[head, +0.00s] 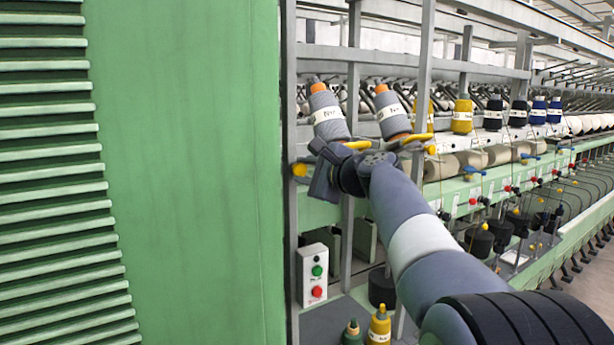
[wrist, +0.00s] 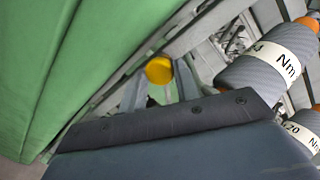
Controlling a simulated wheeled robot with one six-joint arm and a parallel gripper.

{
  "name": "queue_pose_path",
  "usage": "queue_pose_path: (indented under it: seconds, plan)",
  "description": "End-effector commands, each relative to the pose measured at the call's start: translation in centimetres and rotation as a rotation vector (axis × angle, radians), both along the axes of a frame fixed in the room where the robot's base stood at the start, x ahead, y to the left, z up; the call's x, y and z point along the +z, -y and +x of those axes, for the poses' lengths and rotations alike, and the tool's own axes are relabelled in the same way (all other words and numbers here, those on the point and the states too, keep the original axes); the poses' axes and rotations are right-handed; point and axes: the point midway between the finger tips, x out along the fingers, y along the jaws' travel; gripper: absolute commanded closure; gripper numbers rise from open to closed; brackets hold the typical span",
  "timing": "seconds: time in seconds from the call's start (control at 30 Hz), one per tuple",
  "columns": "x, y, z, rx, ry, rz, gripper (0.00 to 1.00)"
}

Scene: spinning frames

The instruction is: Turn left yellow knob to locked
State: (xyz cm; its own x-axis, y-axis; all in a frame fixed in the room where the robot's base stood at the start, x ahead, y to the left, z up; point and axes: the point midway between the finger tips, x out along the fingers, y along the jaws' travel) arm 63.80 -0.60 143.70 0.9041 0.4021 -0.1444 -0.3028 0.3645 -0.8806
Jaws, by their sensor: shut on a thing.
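The left yellow knob (head: 299,169) is a round knob on the machine's frame, just right of the big green panel. In the wrist view the knob (wrist: 159,70) shows between the tips of my grey fingers. My gripper (head: 308,170) reaches in from the right and is shut on this knob; in the wrist view the fingertips (wrist: 160,84) are partly hidden by the dark gripper body. The knob's pointer and any lock marking cannot be made out. A second yellow knob (head: 431,150) sits farther right, apart from my gripper.
The green panel (head: 185,150) stands close on the left. Grey yarn cones (head: 328,115) stand just above my gripper, with yellow levers (head: 358,145) near them. A control box (head: 314,275) with green and red buttons is below. Metal posts (head: 421,80) stand behind my arm.

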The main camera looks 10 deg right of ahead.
Motion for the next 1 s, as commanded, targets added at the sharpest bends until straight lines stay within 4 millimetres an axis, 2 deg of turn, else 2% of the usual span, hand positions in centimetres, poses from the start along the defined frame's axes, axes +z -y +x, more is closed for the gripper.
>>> queue_pose_path:
  seconds: [0.5, 1.0]
  plan:
    - [-0.33, -0.29, -0.06, 0.003, 0.135, -0.425, 0.93]
    - [-0.23, -0.32, -0.07, 0.002, 0.190, -0.599, 0.93]
